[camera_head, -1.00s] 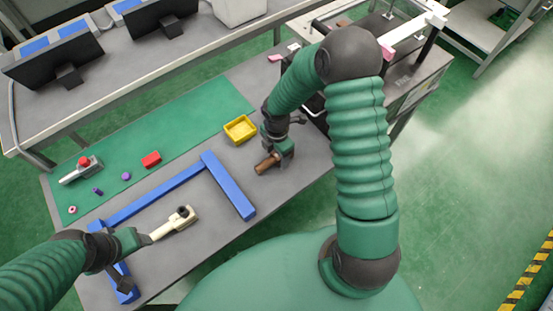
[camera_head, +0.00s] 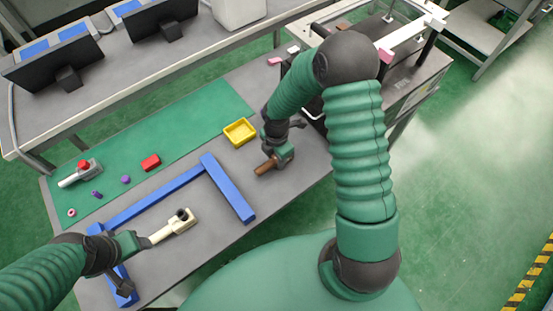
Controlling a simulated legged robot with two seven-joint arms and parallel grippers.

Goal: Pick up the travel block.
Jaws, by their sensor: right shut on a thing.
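A brown block (camera_head: 265,166), which I take to be the travel block, is at the grey right part of the table. My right gripper (camera_head: 274,160) is shut on it, and its near end sticks out to the left of the jaws. The rest of the block is hidden by the gripper. Whether it is clear of the table cannot be told. My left gripper (camera_head: 142,242) is at the handle end of a cream lever piece (camera_head: 173,226); its fingers are too small to read.
A blue frame (camera_head: 230,188) lies on the table between my grippers. A yellow tray (camera_head: 240,131) stands just left of my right gripper. A red block (camera_head: 151,162), a purple piece (camera_head: 126,180) and a grey fixture with a red knob (camera_head: 83,171) are on the green mat (camera_head: 150,135).

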